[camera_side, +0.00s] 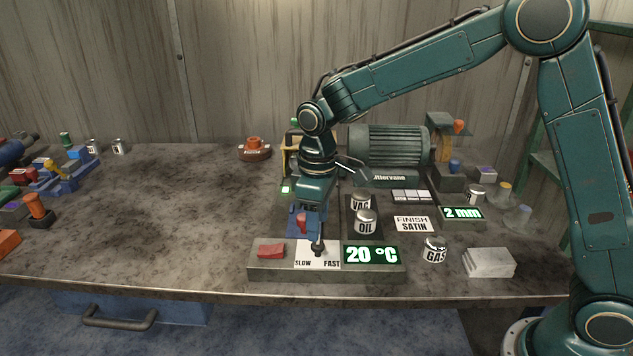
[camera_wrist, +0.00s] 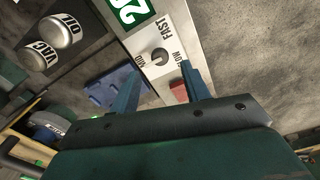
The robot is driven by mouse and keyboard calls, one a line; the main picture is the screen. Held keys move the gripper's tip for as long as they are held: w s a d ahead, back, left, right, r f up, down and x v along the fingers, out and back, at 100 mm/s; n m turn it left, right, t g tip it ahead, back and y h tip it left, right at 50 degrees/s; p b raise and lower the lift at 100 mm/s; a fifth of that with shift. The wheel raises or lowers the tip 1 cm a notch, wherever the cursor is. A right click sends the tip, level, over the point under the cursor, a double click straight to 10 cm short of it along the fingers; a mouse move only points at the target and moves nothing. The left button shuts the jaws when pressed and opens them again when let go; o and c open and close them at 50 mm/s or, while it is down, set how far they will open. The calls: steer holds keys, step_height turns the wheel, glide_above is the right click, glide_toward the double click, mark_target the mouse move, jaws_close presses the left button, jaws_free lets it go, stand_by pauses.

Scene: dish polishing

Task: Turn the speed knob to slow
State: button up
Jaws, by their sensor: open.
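The speed knob (camera_side: 318,246) is a small dark knob on a white plate (camera_side: 303,250) marked SLOW at left and FAST at right in the side view. In the wrist view the knob (camera_wrist: 160,57) shows near the top middle, with MID, SLOW and FAST around it. I cannot tell clearly which mark it points to. My gripper (camera_wrist: 158,72) is open and empty. Its two fingers stand apart, one to each side of the knob in the wrist picture. In the side view my gripper (camera_side: 313,213) hangs above and just behind the knob; contact is not visible.
A red switch (camera_side: 271,250) is left of the plate, and a green 20 °C display (camera_side: 372,255) is right of it. OIL (camera_side: 366,223) and VAC (camera_side: 360,201) knobs stand behind. A GAS can (camera_side: 434,251) stands at right. The table's left middle is clear.

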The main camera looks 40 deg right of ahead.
mark_target(318, 244)
steer(key=shift+f, duration=2.5)
steer(key=c, duration=1)
steer(key=shift+n, duration=0.4)
steer(key=n, duration=1.1)
